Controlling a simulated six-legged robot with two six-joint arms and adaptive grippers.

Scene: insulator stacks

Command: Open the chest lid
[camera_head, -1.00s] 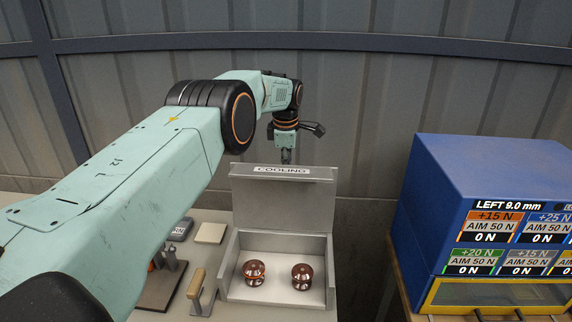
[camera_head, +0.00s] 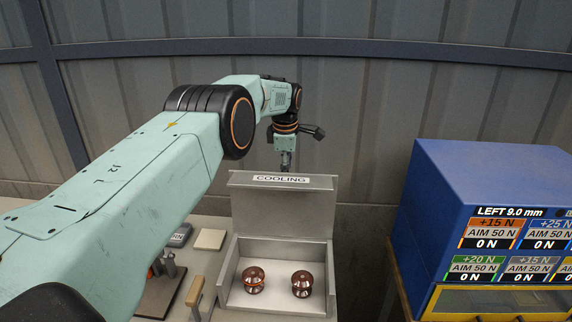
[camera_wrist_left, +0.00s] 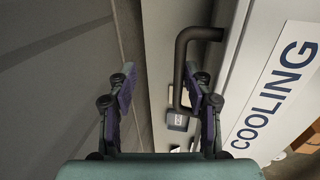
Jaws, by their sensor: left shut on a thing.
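The chest (camera_head: 228,301) is a grey box at bottom centre in the head view, with two brown insulators (camera_head: 253,279) (camera_head: 302,284) inside. Its lid (camera_head: 280,211), labelled COOLING, stands raised, about upright, at the back. My left gripper (camera_head: 286,167) is at the lid's top edge, pointing down, shut on the lid. The exact contact is not clear there. My right gripper is not in view.
A blue cabinet (camera_head: 445,195) with force readouts stands at the right. A pale square plate (camera_head: 210,239), a dark grey block (camera_head: 180,235) and a wooden-handled tool (camera_head: 195,290) lie left of the chest. A corrugated wall (camera_head: 370,110) is behind.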

